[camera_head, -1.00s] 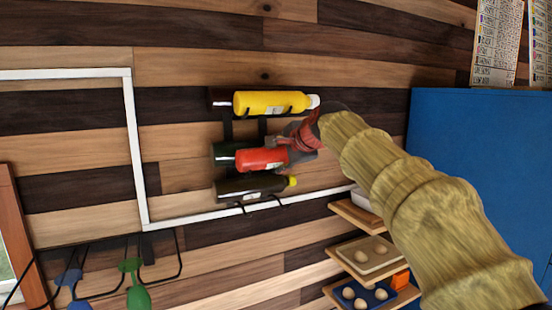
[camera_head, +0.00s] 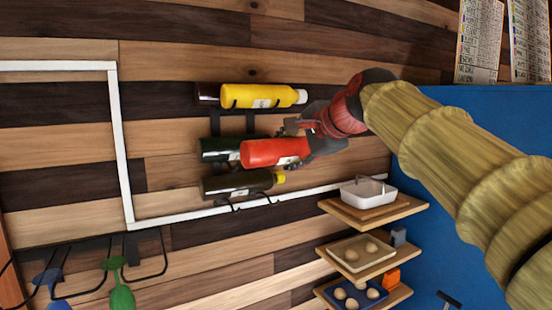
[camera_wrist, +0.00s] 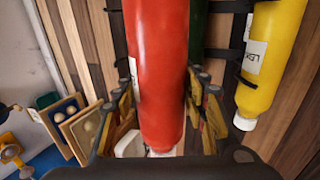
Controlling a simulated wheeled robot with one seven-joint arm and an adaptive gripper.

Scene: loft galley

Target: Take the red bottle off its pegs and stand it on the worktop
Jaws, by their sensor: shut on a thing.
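The red bottle (camera_head: 268,153) lies on its side in front of the plank wall, between a yellow bottle above and a dark bottle below. Its right part is inside my gripper (camera_head: 308,143), which is shut on it. In the wrist view the red bottle (camera_wrist: 158,60) fills the middle, with a finger of my gripper (camera_wrist: 166,112) on each side. A dark green bottle (camera_head: 217,149) shows behind its left end. Whether the red bottle still touches its pegs is hidden.
A yellow bottle (camera_head: 262,96) and a dark bottle with a yellow cap (camera_head: 235,183) lie on black pegs close above and below. A blue panel (camera_head: 445,120) is behind my arm. No worktop is clearly visible.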

